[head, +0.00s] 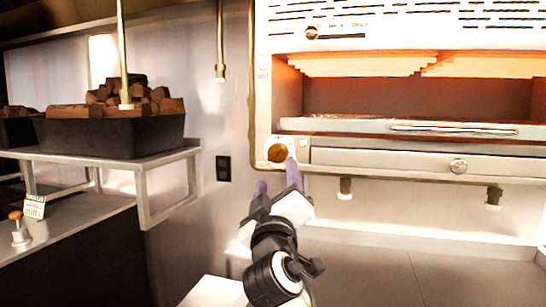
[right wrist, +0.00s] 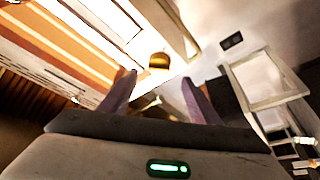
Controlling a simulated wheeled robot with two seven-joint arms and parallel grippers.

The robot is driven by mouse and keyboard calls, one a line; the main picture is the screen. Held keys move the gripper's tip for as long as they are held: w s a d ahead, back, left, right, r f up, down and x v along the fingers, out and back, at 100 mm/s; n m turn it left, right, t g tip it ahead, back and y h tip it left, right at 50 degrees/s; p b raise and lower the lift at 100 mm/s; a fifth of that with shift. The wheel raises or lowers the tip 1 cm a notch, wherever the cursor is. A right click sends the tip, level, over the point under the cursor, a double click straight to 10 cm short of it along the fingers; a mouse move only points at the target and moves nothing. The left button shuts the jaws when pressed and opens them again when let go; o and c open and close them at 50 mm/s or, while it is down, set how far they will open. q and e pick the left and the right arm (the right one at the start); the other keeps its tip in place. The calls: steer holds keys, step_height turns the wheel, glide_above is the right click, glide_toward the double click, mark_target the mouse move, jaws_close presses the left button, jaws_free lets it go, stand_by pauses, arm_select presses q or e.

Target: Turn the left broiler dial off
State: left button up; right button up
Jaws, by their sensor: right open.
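A round brass-coloured dial (head: 278,152) sits on the white panel at the broiler's lower left corner. It also shows in the right wrist view (right wrist: 158,61), beyond the gap between my fingertips. My right gripper (head: 277,177) is open and empty, with its two purple fingers pointing up toward the dial. In the head view it is just below the dial. In the right wrist view the gripper (right wrist: 157,84) appears apart from the dial. My left gripper is not in view.
The broiler (head: 400,95) glows inside, above a drawer with a round knob (head: 458,166). A slider lever (head: 311,32) is at its top left. A black bin of wood (head: 110,135) stands on a shelf at left. A black wall outlet (head: 223,168) is left of the dial.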

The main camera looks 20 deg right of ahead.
mark_target(278, 156)
steer(key=p+x, duration=0.1)
steer(key=x, duration=0.6)
steer(key=shift+d+r+p, duration=0.1)
steer(key=shift+r+p, duration=0.05)
steer(key=shift+p, duration=0.2)
steer(key=shift+w+d+r, duration=0.1)
steer(key=shift+w+d, duration=0.05)
steer(key=shift+w, duration=0.45)
steer(key=c, duration=0.9)
steer(key=shift+c, duration=0.8)
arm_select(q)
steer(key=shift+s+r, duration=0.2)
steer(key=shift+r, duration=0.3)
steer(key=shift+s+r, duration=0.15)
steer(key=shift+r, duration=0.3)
